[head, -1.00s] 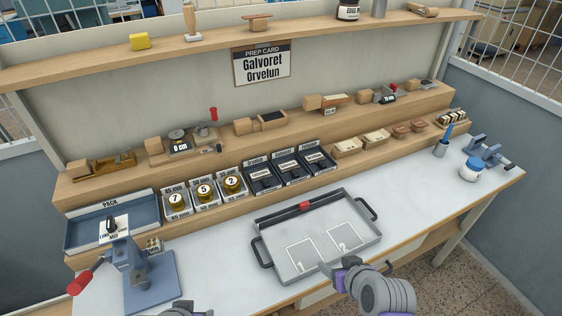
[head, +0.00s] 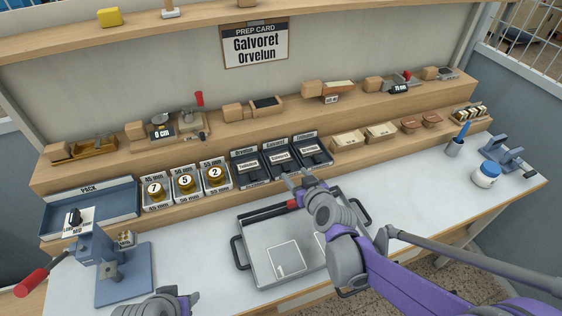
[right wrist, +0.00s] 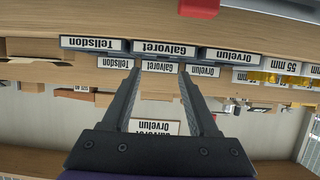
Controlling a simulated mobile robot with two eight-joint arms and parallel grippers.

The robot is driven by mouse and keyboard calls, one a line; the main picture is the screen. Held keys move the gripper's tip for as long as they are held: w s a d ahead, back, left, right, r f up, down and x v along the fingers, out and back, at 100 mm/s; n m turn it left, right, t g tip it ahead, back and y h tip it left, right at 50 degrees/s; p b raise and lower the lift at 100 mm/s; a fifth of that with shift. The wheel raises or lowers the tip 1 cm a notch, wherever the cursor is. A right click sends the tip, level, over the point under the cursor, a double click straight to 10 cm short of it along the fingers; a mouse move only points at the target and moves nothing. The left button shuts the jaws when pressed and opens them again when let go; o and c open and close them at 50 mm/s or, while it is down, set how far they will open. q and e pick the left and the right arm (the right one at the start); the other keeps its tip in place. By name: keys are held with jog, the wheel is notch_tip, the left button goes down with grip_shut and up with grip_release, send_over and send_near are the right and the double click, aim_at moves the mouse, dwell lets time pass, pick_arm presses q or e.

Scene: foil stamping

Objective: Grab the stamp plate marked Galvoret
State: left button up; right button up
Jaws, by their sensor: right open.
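The stamp plate marked Galvoret (head: 282,156) lies in the middle one of three dark trays on the lower step, between the Orvelun plate (head: 250,167) and the Tellisdon plate (head: 312,149). My right gripper (head: 302,180) is open and empty, just in front of these trays and above the grey two-slot tray. In the right wrist view, which is upside down, the Galvoret label (right wrist: 165,48) lies ahead between the fingertips of my right gripper (right wrist: 160,72). My left gripper (head: 178,302) is at the bottom edge; its jaws are not clear.
The grey tray (head: 252,262) with black handles lies below my right arm. Tins marked 7, 5 and 2 (head: 185,183) stand left of the plates, by the blue PACK tray (head: 92,212). A blue press (head: 110,262) stands at left. The worktop's right (head: 430,195) is mostly clear.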

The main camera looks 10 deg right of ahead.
aim_at(286, 166)
jog(key=x, duration=0.7)
jog(key=shift+a+f, duration=0.15)
jog(key=shift+a, duration=0.1)
grip_shut()
